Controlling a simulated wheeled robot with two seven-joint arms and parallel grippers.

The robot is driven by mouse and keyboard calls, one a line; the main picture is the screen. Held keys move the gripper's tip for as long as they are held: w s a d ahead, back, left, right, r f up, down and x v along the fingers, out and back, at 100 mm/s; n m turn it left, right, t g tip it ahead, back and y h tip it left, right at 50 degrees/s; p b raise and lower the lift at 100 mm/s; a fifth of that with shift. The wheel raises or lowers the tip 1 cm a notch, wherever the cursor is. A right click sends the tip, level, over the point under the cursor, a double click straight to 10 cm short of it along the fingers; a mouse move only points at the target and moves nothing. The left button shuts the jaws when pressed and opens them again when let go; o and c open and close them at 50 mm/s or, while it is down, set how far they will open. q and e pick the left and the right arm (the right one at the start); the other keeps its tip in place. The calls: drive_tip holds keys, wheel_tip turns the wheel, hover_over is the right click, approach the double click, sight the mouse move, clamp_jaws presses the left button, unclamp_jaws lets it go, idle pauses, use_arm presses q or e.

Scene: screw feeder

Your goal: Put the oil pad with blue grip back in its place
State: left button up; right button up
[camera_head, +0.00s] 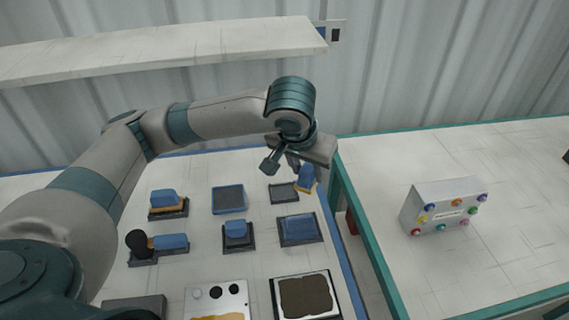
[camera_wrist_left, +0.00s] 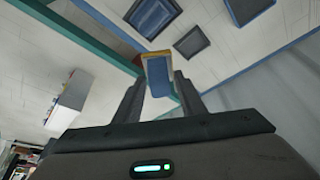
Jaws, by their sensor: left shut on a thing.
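The oil pad with blue grip (camera_head: 306,178) has a blue block on a thin orange-yellow pad. My left gripper (camera_head: 294,162) is shut on it and holds it tilted, at the right edge of the white table. In the left wrist view the pad (camera_wrist_left: 158,74) shows between the two fingers of my left gripper (camera_wrist_left: 159,88). A small empty dark tray (camera_head: 284,193) lies just left of the held pad; which tray in the left wrist view is the same one, I cannot tell. My right gripper is not in view.
Several blue-gripped tools sit in dark holders, such as one at the upper left (camera_head: 167,201). A blue-rimmed tray (camera_head: 229,209) lies left of the empty tray. A teal frame rail (camera_head: 362,226) runs along the right. A button box (camera_head: 444,207) stands on the right table. A white shelf (camera_head: 160,49) hangs above.

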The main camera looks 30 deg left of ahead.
use_arm(q)
drive_tip(key=shift+w+f, duration=0.1)
drive_tip(key=shift+w+a+f+m+h+p, duration=0.45)
drive_tip(key=shift+m+p, duration=0.35)
drive_tip(key=shift+m, duration=0.2)
drive_tip(key=w+a+f+m+g+h+p, duration=0.1)
drive_tip(key=w+a+f+m+p, duration=0.3)
drive_tip(key=a+m, duration=0.4)
drive_tip(key=shift+w+a+f+m+g+h+p, duration=0.35)
drive_tip(key=shift+f+h+p, duration=0.5)
drive_tip(key=shift+f, duration=0.45)
drive_tip(key=shift+d+r, duration=0.1)
drive_tip(key=shift+f, duration=2.3)
